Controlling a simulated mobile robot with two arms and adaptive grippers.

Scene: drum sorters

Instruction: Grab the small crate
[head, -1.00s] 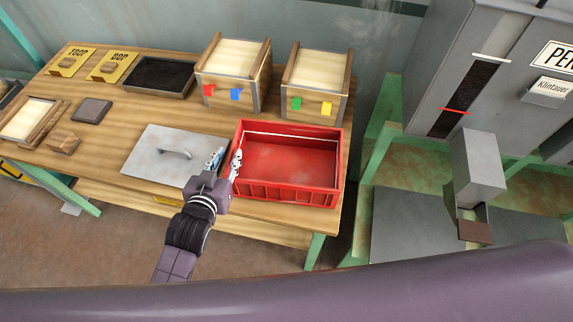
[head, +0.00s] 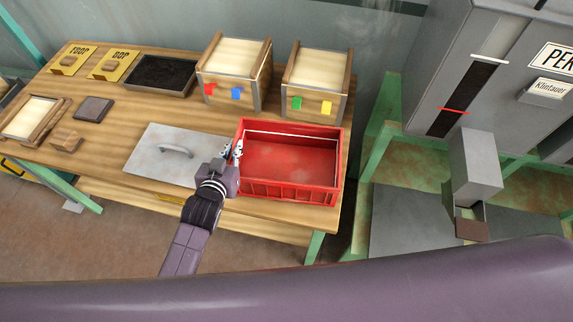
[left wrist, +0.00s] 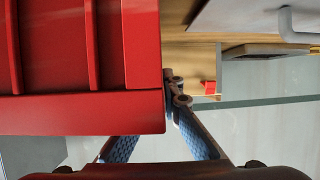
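The red crate (head: 290,190), open and empty, stands at the right end of the wooden table. My left gripper (head: 232,151) is at its left wall. Its two fingertips are close together at the rim there. In the left wrist view the red crate (left wrist: 80,115) fills the upper left. The gripper (left wrist: 174,88) shows one finger passing behind the crate's rim, partly hidden, and the other beside its edge. The fingers converge and look shut on the rim. My right gripper is not in view.
A grey metal lid with a handle (head: 150,158) lies just left of the crate. Two wooden boxes with coloured tags (head: 232,78) (head: 315,90) stand behind it. A black tray (head: 160,75) is farther left. A grey machine (head: 480,80) stands right, beyond a gap.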

